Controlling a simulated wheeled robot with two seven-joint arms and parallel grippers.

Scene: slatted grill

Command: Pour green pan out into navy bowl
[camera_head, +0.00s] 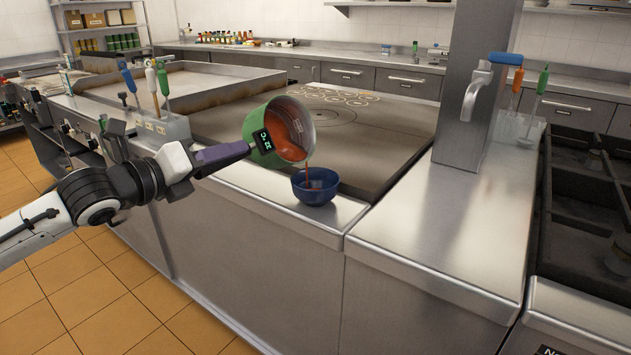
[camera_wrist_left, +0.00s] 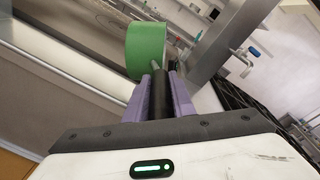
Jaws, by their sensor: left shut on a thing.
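The green pan (camera_head: 265,137) is tilted on its side, its open mouth facing right and down. A stream of red-orange sauce (camera_head: 307,165) runs from its lip down to the navy bowl (camera_head: 315,188). The bowl stands upright on the steel counter's front strip, just below the pan. My left gripper (camera_head: 247,147) is shut on the pan's dark handle at the left. In the left wrist view the purple fingers close around the black handle (camera_wrist_left: 159,103), with the green pan (camera_wrist_left: 147,50) beyond them. The bowl is not visible there. My right gripper is not in view.
A flat cooking plate (camera_head: 380,140) lies behind the bowl. A steel post with a tap (camera_head: 475,95) rises to the right. A utensil holder (camera_head: 162,128) stands left of the pan. The steel counter (camera_head: 440,245) right of the bowl is clear.

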